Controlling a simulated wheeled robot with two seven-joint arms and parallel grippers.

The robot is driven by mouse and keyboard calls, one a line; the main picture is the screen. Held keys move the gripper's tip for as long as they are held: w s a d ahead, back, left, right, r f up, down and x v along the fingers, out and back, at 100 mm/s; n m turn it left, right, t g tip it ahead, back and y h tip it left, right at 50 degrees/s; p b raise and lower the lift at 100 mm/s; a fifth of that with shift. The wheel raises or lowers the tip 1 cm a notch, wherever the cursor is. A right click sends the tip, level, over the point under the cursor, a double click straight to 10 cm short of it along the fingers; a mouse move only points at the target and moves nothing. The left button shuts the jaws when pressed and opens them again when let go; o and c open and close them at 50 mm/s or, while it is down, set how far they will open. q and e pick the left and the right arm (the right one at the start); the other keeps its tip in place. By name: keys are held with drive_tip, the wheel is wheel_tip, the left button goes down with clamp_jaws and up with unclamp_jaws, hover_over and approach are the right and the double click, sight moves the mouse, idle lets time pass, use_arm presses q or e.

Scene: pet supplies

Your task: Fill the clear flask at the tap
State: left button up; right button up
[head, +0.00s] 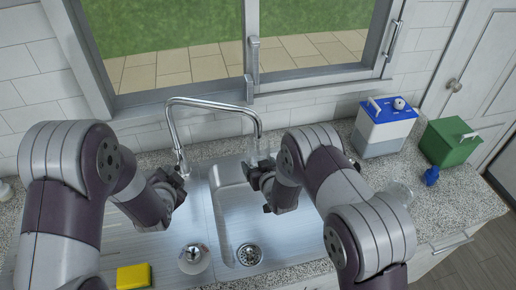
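The chrome tap (215,103) arches over the steel sink (230,205), its spout pointing down on the right. My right gripper (258,166) is just below the spout. A faint clear shape, apparently the clear flask (262,152), shows at its fingertips under the spout; the gripper seems shut on it, and its lower part is hidden. I cannot see whether water runs or how full the flask is. My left gripper (170,178) is beside the tap's base, left of it; whether it touches the tap or is open is unclear.
A yellow sponge (133,276) and a round shiny item (194,258) lie on the drainboard. A blue-topped white container (383,128), a green box (448,143), a small blue item (432,176) and a clear vessel (400,193) stand on the right counter. A window is behind the tap.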

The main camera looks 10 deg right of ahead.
drive_tip(key=s+d, duration=0.1)
drive_tip(key=s, duration=0.6)
drive_tip(key=shift+d, duration=0.15)
